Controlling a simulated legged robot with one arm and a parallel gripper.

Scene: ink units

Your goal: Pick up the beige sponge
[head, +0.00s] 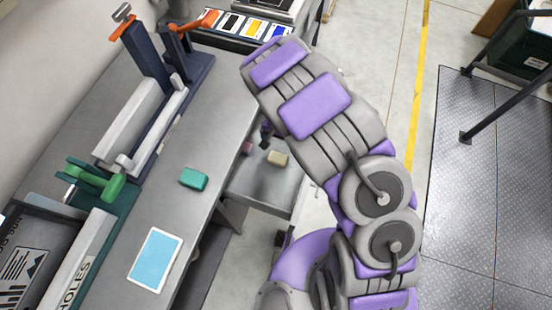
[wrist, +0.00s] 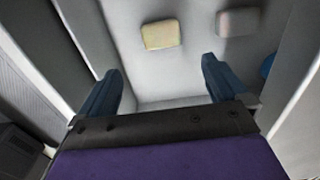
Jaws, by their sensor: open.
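The beige sponge (head: 278,159) lies on a small grey shelf to the right of the long grey table in the head view. In the wrist view the beige sponge (wrist: 162,34) lies flat on the pale surface, beyond the fingertips and between their lines. My gripper (wrist: 158,78) is open and empty, with its two dark blue fingers spread apart. The sponge is apart from both fingers. In the head view my arm hides most of the gripper; a dark part of it (head: 266,134) shows just above the sponge.
A pinkish block (wrist: 238,21) lies right of the sponge in the wrist view; it also shows in the head view (head: 247,148). A green block (head: 194,179) and a blue card (head: 155,258) lie on the long table (head: 210,125). A blue object (wrist: 267,66) shows right of the gripper.

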